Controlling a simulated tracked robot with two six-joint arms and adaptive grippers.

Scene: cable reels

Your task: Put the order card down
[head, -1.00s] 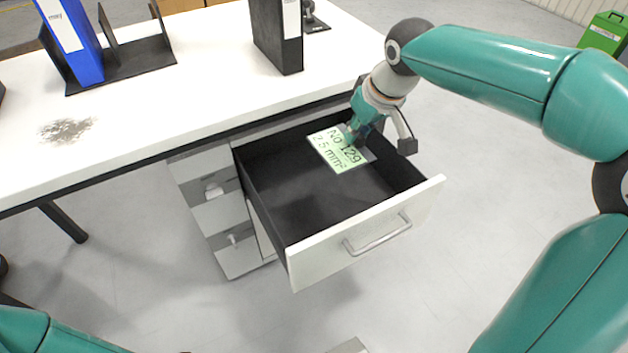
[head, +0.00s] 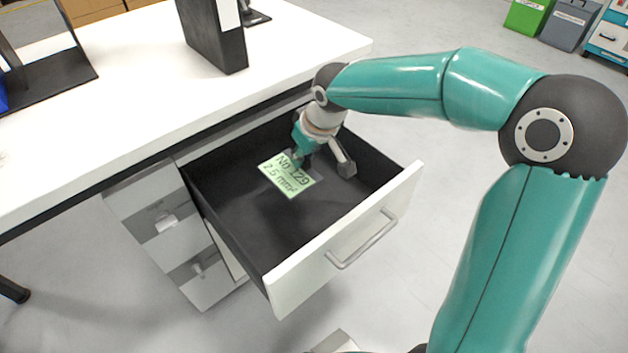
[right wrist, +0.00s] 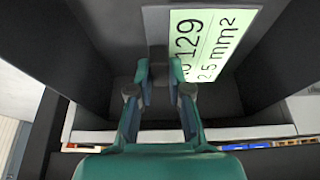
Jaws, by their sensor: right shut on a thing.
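The order card (head: 287,176) is light green with a grey margin and reads "No 129, 2.5 mm²". It is inside the open drawer (head: 345,240), over the dark floor towards the back. My right gripper (head: 304,160) reaches down into the drawer and is shut on the card's edge. I cannot tell whether the card touches the drawer floor. My left gripper is not in view.
The drawer has dark walls and a white front with a bar handle (head: 362,240). The white desk top (head: 130,95) lies behind it, with a black binder (head: 213,35) on it. The drawer floor around the card is bare. Bins (head: 565,22) stand far off at the top right.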

